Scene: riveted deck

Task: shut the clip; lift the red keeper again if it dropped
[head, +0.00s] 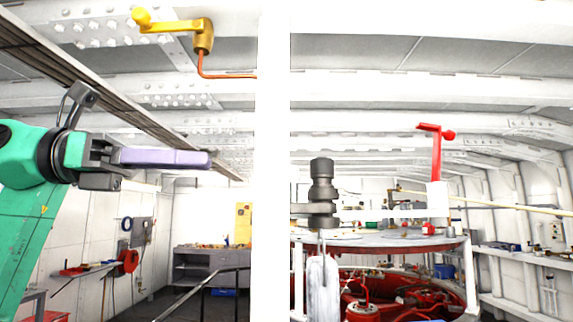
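The red keeper (436,155) stands upright on a white block at the right end of a pale bar, its top arm pointing left. The bar (385,211) runs from a dark grey stacked cylinder (321,188) towards the keeper; this looks like the clip, but I cannot tell whether it is shut. My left gripper (195,159) is at the left, pointing right, with a lilac bar-like end seen edge-on. It is left of the clip and, in the picture, apart from it. I cannot tell the finger gap. My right gripper is not in view.
A white post (270,160) stands between my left gripper and the clip, hiding what is behind it. A yellow crank (172,27) on a brass body with an orange pipe is above. A round table-like rim (390,243) with red machinery lies below the clip. A grey bench (210,268) stands behind.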

